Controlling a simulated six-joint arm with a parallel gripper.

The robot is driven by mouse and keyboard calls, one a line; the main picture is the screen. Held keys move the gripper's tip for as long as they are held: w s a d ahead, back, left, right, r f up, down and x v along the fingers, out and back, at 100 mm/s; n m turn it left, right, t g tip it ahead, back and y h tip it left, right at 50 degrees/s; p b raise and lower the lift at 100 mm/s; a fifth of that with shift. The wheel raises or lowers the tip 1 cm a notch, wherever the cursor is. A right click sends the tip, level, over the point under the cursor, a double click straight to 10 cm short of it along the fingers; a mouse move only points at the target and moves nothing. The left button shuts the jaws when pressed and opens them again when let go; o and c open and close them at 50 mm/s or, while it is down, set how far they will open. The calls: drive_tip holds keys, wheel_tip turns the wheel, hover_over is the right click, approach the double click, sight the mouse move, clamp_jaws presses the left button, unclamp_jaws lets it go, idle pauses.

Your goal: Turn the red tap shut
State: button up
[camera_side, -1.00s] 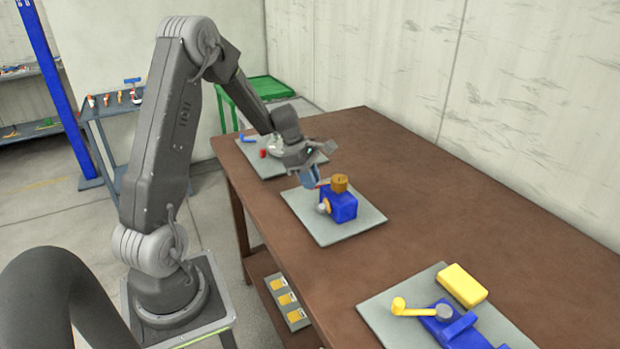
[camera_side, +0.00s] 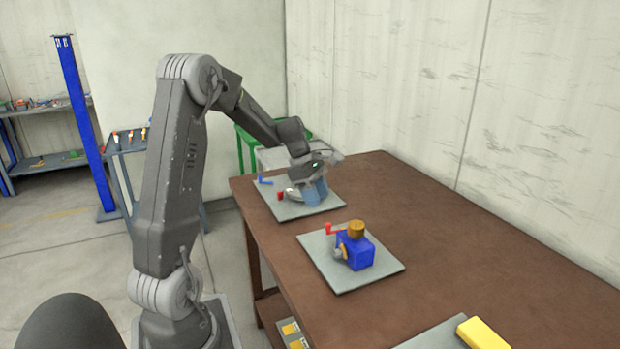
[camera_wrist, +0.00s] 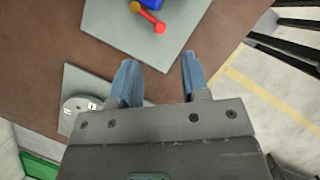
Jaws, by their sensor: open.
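A red lever (camera_side: 334,228) with a raised end sits on a blue block (camera_side: 356,252) on the middle grey plate (camera_side: 378,277). The same lever (camera_wrist: 149,17) shows at the top of the wrist view. A second, small red part (camera_side: 280,196) is on the far grey plate (camera_side: 325,208), near a blue handle (camera_side: 265,181). I cannot tell which red part is the tap. My gripper (camera_side: 314,192) is over the far plate, apart from the red lever. Its blue fingers (camera_wrist: 160,62) are open and empty, pointing down, and hide part of that plate.
A grey round disc (camera_wrist: 80,107) lies on the far plate. A yellow block (camera_side: 483,334) is at the near edge of the view. The brown table (camera_side: 480,240) is clear at right.

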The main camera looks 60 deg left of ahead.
drive_tip(key=v, duration=0.5)
drive_tip(key=shift+a+r, duration=0.1)
drive_tip(key=shift+r, duration=0.1)
